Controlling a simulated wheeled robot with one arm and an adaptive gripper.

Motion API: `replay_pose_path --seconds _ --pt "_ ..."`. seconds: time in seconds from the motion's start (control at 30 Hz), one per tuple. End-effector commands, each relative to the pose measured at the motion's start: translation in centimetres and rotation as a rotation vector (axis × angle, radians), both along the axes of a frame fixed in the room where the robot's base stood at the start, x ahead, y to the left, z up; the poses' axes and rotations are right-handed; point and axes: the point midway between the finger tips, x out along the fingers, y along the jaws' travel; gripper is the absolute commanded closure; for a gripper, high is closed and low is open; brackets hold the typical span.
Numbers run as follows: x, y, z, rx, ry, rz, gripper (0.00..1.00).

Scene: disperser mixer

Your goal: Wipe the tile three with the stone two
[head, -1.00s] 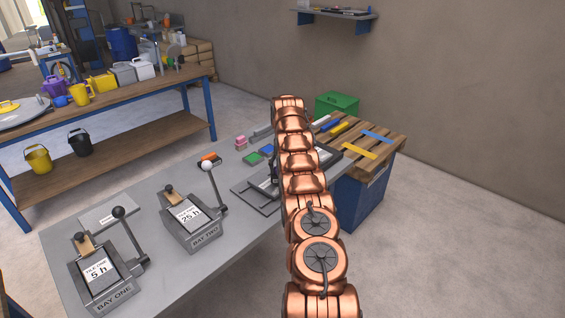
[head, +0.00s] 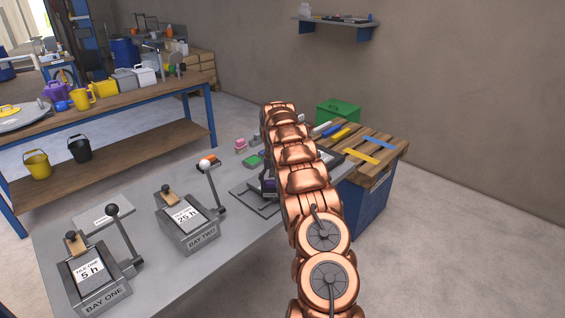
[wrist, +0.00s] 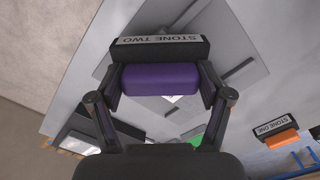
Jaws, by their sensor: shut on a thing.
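Stone two (wrist: 160,79), a purple block under a dark holder labelled STONE TWO, is held between the fingers of my gripper (wrist: 160,85) in the wrist view. In the head view a bit of purple (head: 269,185) shows beside my arm, above a grey base plate (head: 248,200) at the right part of the grey bench. My arm hides most of that bay and my gripper there. I cannot make out tile three or its label; only a small white patch shows below the stone in the wrist view. Whether the stone touches anything is unclear.
Bay one (head: 95,275) and bay two (head: 190,225) stand left on the bench with raised levers. Orange stone one (wrist: 280,138) lies on the bench. A blue-sided crate with a wooden top (head: 378,150) stands right of my arm. Green and pink blocks lie behind.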

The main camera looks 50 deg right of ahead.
Motion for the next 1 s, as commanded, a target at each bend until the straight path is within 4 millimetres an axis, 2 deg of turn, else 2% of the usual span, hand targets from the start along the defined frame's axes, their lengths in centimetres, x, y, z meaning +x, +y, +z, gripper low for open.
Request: replay_pose_path --seconds 0.43,1.0 --pt "-0.5 2.0 0.0 0.002 0.004 -0.009 0.6" --pt "0.0 -0.3 0.1 0.001 0.0 -0.001 0.6"
